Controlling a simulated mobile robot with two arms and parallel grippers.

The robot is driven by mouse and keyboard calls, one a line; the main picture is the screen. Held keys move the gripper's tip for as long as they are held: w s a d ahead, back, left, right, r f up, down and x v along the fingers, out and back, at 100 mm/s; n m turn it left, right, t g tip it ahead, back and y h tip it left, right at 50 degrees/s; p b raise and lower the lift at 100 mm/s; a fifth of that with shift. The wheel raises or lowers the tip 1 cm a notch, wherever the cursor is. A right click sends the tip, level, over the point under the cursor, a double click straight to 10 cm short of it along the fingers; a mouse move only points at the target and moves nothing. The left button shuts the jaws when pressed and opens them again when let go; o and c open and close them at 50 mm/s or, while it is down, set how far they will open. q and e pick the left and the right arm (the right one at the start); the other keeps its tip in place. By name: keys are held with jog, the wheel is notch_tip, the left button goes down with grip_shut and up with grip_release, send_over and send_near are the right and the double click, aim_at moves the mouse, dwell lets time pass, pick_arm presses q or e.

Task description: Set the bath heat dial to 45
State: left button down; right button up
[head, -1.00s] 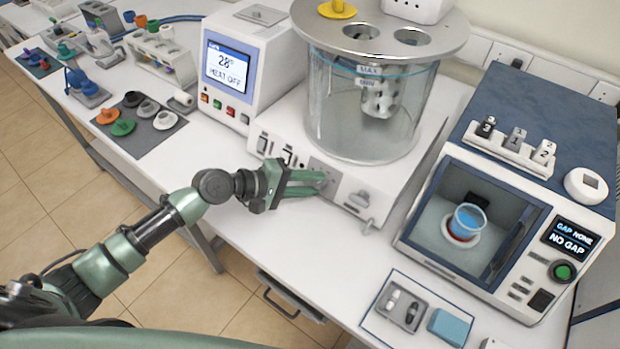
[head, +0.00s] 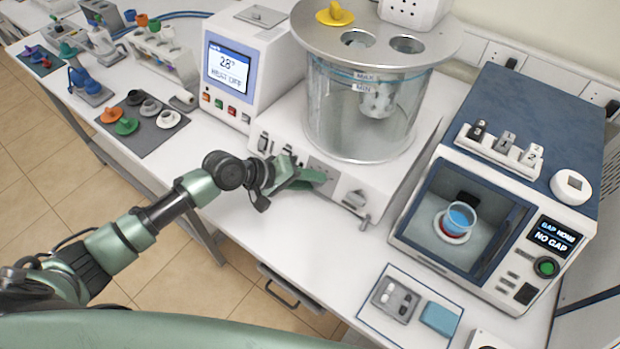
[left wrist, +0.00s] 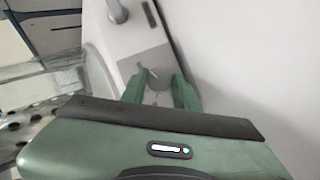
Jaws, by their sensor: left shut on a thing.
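The clear heating bath (head: 350,120) stands on a white base with a grey dial plate (head: 320,165) on its front. My left gripper (head: 325,177) is at this plate, its green fingers reaching to the front panel. In the left wrist view the two fingers (left wrist: 160,88) sit either side of the small dial (left wrist: 157,84), shut on it. The dial's pointer and its setting cannot be read, as the fingers cover most of it. The bath's control screen (head: 227,67) reads 28° and HEAT OFF. My right gripper is not in view.
An open-fronted tester (head: 500,190) with a cup inside stands to the right. A grey mat (head: 150,137) with coloured stoppers lies to the left.

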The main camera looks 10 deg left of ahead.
pick_arm(q)
jog(key=c, duration=1.1)
grip_release()
jog(key=b+v, duration=0.1)
jog(key=v, duration=0.5)
jog(key=shift+s+a+b, duration=0.2)
jog(key=shift+a+b, duration=0.05)
jog(key=shift+b, duration=0.15)
jog(key=shift+s+a+r, duration=0.3)
jog(key=shift+r, duration=0.2)
jog(key=shift+a, duration=0.15)
